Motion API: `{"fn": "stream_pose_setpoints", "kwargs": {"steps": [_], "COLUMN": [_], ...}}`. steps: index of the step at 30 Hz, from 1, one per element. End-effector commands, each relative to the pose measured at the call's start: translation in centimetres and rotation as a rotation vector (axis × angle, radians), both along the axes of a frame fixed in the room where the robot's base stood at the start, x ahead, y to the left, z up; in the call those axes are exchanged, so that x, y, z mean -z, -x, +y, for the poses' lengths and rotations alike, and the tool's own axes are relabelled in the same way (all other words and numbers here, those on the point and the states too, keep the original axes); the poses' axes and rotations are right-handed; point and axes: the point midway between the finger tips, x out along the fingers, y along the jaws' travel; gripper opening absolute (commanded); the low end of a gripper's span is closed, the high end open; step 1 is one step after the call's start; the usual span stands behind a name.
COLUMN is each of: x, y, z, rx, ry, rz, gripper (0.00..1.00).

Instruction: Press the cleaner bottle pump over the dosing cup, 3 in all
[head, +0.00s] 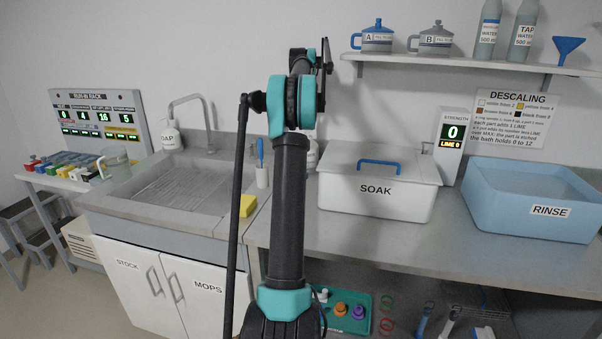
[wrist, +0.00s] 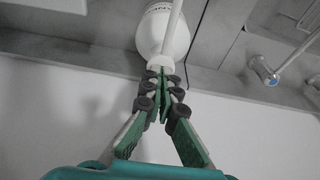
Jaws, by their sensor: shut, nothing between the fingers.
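A white pump bottle (wrist: 160,32) stands on the counter in the wrist view, seen from above. Its white pump head and long spout (wrist: 173,28) point toward the top of the picture. My gripper (wrist: 161,76) is shut and empty, its fingertips right at the pump head; I cannot tell whether they touch it. In the head view a sliver of a white bottle (head: 313,157) shows behind my arm, and my fingers are not clear there. Another white bottle, marked SOAP (head: 170,137), stands behind the sink. I cannot make out the dosing cup in either view.
The lidded SOAK tub (head: 375,205) and blue RINSE basin (head: 530,215) stand right of my arm. A white holder with a blue brush (head: 262,178) and a yellow sponge (head: 247,206) are by the sink (head: 175,185). A tap (wrist: 265,72) is right of the bottle in the wrist view.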

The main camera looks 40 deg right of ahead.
Motion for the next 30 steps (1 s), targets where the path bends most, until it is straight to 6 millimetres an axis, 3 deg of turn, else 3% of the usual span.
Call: {"fn": "stream_pose_setpoints", "kwargs": {"steps": [18,30], "x": [-3.0,-3.1], "y": [0.0,0.0], "z": [0.0,0.0], "rx": [0.0,0.0], "ry": [0.0,0.0], "rz": [0.0,0.0], "gripper": [0.0,0.0]}}
